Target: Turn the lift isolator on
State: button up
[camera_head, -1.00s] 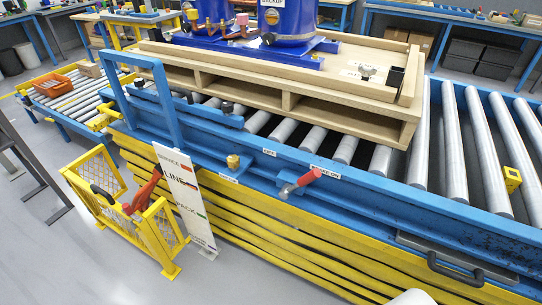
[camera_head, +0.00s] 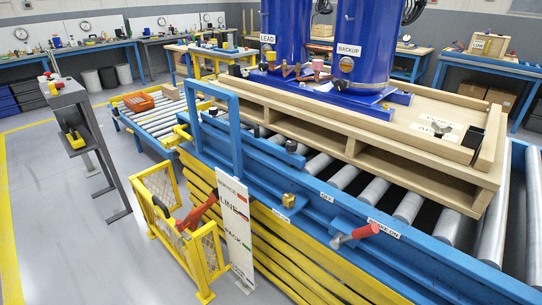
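I cannot tell for sure which part is the lift isolator. A small brass-coloured knob (camera_head: 288,200) sits on the blue side of the roller lift (camera_head: 420,262), with a label too small to read below it. Right of it, a red-handled lever (camera_head: 355,235) points right, beside a label that seems to read BRAKE ON. A grey pedestal (camera_head: 68,98) at the left carries small controls, one of them red, and a yellow item (camera_head: 75,138) on its lower shelf. My gripper is not in view.
A yellow mesh guard (camera_head: 165,190) with a red lever (camera_head: 198,212) and a white sign (camera_head: 236,225) stand before the lift. A wooden pallet (camera_head: 400,165) with blue tanks (camera_head: 363,45) rests on the rollers. Grey floor is clear between pedestal and guard.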

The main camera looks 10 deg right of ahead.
aim_at(60, 85)
jog(key=i+j+u, duration=0.1)
jog(key=i+j, duration=0.3)
jog(key=i+j+u, duration=0.1)
jog(key=i+j, duration=0.35)
jog(key=i+j+u, duration=0.1)
jog(key=i+j, duration=0.35)
jog(key=i+j+u, duration=0.1)
jog(key=i+j, duration=0.25)
jog(key=i, duration=0.15)
jog(key=i+j+u, duration=0.1)
jog(key=i+j, duration=0.25)
jog(key=i+j+u, duration=0.1)
jog(key=i+j, duration=0.15)
jog(key=i, duration=0.35)
jog(key=i+j+u, duration=0.1)
jog(key=i+j, duration=0.15)
jog(key=i, duration=0.25)
jog(key=i+j+z, duration=0.1)
jog(key=i+j, duration=0.25)
jog(key=i, duration=0.1)
